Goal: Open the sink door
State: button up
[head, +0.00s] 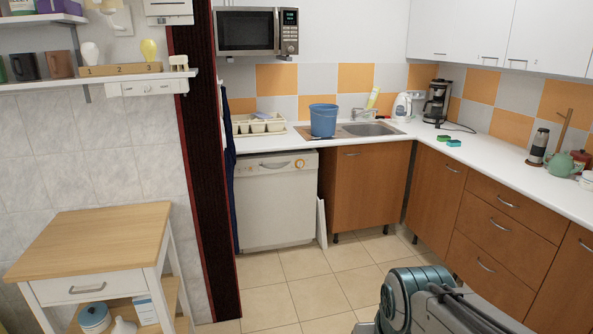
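The sink door (366,192) is a brown wooden cabinet front below the sink (370,129). It looks shut, flush under the white countertop. A small metal handle (353,154) sits near its top edge, toward the left. Part of my own arm shows in the lower right, in front of the cabinets and well short of the sink door. My gripper is not in view.
A white dishwasher (275,203) stands left of the sink door, with a white panel (321,222) leaning between them. Brown drawers (503,210) line the right side. A wooden-topped cart (95,240) is at front left. Tiled floor (315,290) before the door is clear.

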aim_at(371, 180)
jog(key=i, duration=1.6)
jog(key=z, duration=0.4)
jog(key=i, duration=1.7)
jog(key=z, duration=0.65)
jog(key=i, duration=0.85)
jog(key=z, duration=0.2)
